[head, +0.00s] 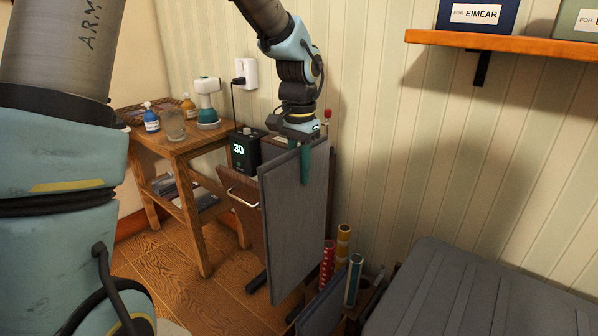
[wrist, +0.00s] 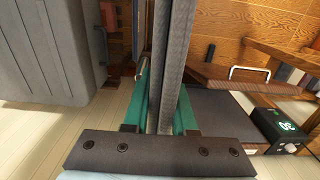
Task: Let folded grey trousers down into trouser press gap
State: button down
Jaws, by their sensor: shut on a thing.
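The folded grey trousers (head: 293,225) hang upright as a flat panel below my gripper (head: 306,160). Its teal fingers are shut on their top edge. In the wrist view the trousers (wrist: 174,60) run as a narrow grey strip between the fingers (wrist: 165,105). The trouser press (head: 240,188), with a brown front panel and a silver handle, stands behind and left of the trousers in the head view. In the wrist view the press (wrist: 225,112) lies right of them, apart at the top. The trousers hide most of the press and its gap in the head view.
A black box reading 30 (head: 245,150) is at the press top. A wooden side table (head: 185,150) with bottles and a glass stands left. Several coloured rolls (head: 328,262) stand low right of the trousers. A large grey case (head: 470,300) fills the lower right.

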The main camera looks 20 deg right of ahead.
notch_tip(320, 180, up, 28)
jog(key=p, duration=1.7)
